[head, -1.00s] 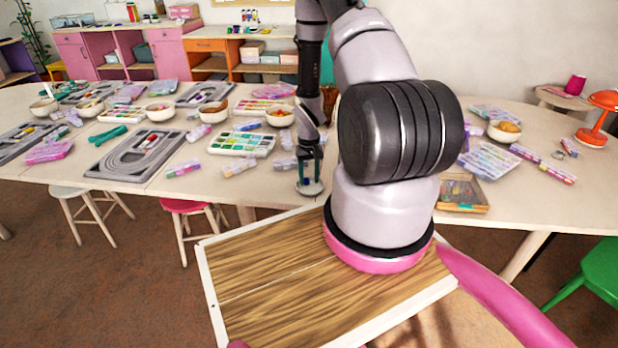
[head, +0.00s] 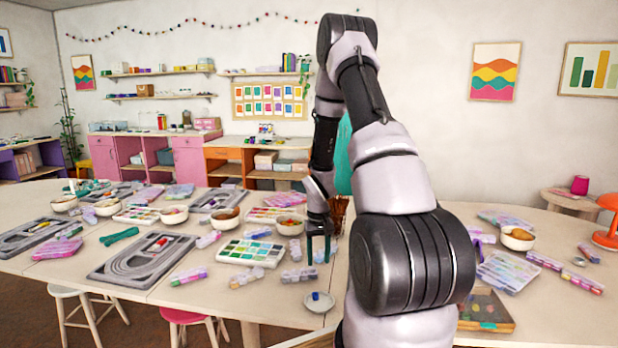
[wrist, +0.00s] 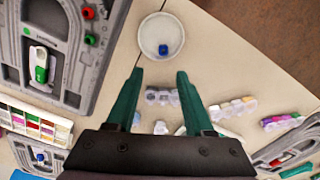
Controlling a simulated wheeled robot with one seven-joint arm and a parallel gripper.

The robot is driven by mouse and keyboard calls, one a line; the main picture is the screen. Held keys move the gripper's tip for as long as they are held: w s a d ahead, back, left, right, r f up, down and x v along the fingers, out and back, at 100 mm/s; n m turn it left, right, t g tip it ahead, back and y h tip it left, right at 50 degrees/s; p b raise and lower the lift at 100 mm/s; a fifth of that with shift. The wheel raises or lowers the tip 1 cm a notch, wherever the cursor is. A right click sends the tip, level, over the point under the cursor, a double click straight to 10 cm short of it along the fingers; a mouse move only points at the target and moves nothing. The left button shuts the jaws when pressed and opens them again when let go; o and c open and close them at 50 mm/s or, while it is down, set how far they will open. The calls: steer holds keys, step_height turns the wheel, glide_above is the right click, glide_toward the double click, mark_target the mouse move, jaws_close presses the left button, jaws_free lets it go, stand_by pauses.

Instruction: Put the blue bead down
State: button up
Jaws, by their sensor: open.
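The blue bead (head: 315,295) lies on a small round white dish (head: 327,306) near the front edge of the table. In the wrist view the blue bead (wrist: 163,49) sits inside the dish (wrist: 150,30), toward its lower side, and touches no finger. My gripper (head: 319,257) is above the dish, its dark green fingers pointing down. In the wrist view my gripper (wrist: 160,74) has its fingers spread apart with nothing between them.
A grey bead board (head: 125,265) and a paint-like palette of coloured squares (head: 250,252) lie left of the dish. Clear bead boxes (head: 298,274) lie just behind it. A wooden tray (head: 485,312) is at the right. Bare tabletop surrounds the dish.

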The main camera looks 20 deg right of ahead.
steer(key=s+a+r+m+t, duration=0.1)
steer(key=a+r+t, duration=0.1)
steer(key=r, duration=1)
steer(key=s+a+r+t, duration=0.1)
steer(key=a+r, duration=0.2)
steer(key=r, duration=0.9)
steer(key=s+a+r+t+y, duration=0.1)
steer(key=s+a+r, duration=0.3)
steer(key=s+r, duration=0.4)
steer(key=s+a+r+t+y, duration=0.1)
steer(key=s+a+r+t, duration=0.2)
steer(key=s+r, duration=0.6)
steer(key=shift+s+a+r+m, duration=0.3)
steer(key=shift+s+a+m, duration=0.1)
steer(key=shift+a, duration=0.3)
